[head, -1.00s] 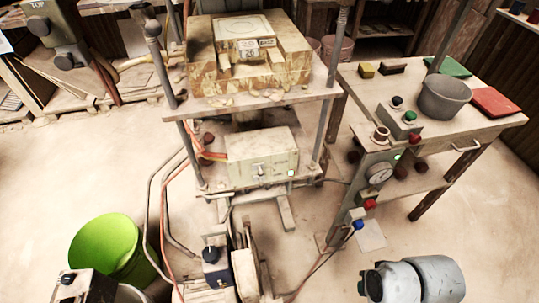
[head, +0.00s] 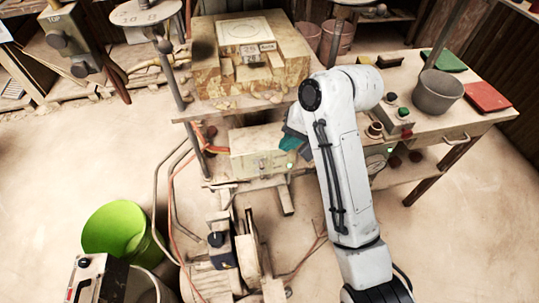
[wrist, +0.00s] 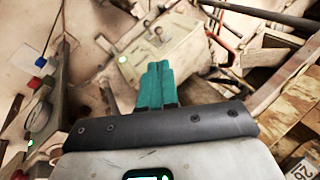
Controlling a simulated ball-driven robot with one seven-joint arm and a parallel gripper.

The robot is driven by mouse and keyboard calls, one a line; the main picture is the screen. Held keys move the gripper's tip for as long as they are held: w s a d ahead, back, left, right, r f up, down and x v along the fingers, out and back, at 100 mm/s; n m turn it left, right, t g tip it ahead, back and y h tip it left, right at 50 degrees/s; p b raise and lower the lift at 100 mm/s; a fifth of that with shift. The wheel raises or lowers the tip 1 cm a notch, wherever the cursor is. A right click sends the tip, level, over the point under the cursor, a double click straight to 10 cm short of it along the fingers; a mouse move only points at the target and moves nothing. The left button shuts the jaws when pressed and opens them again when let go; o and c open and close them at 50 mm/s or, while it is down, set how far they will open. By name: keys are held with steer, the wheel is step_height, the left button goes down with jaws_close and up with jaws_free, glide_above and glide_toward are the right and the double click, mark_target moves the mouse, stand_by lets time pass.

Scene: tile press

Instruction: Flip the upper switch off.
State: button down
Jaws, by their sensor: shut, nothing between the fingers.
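A cream switch box (head: 250,150) hangs under the press table in the head view. A small toggle and a lit lamp (head: 289,166) are on its front; the toggle is too small to read its position. My gripper (head: 289,143), with teal fingers, is at the box's right end, partly covered by my white arm. In the wrist view the same box (wrist: 180,48) lies beyond the fingertips, with its green lamp (wrist: 122,59) to their left. My gripper (wrist: 157,66) is shut and empty there, pointing at the box front; contact cannot be told.
The press table (head: 240,106) overhangs the box. Orange cables (head: 198,132) enter its left end. A side bench (head: 478,122) with a grey bucket (head: 437,92) stands right. A pump-like machine (head: 245,245) and a green bin (head: 112,232) stand below left. Floor at right is clear.

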glide_toward(260, 160)
steer(key=f, duration=0.1)
steer(key=a+f, duration=0.1)
steer(key=f, duration=0.2)
steer(key=shift+s+a+f+p, duration=0.15)
steer(key=shift+s+a+p, duration=0.15)
steer(key=shift+s+a, duration=0.1)
steer(key=shift+s+d+f+t, duration=0.1)
steer(key=shift+s+f+t, duration=0.2)
steer(key=shift+t, duration=0.4)
stand_by(0.3)
steer(key=t+y+b, duration=0.1)
steer(key=s+f+n+t+b, duration=0.1)
steer(key=t+b, duration=0.1)
steer(key=f+t+y+b, duration=0.1)
steer(key=t, duration=0.1)
steer(key=shift+s+d+f+n+y, duration=0.2)
steer(key=shift+s+d+n+y, duration=0.1)
steer(key=shift+s, duration=0.1)
steer(key=shift+r+p, duration=0.6)
steer(key=shift+r, duration=0.15)
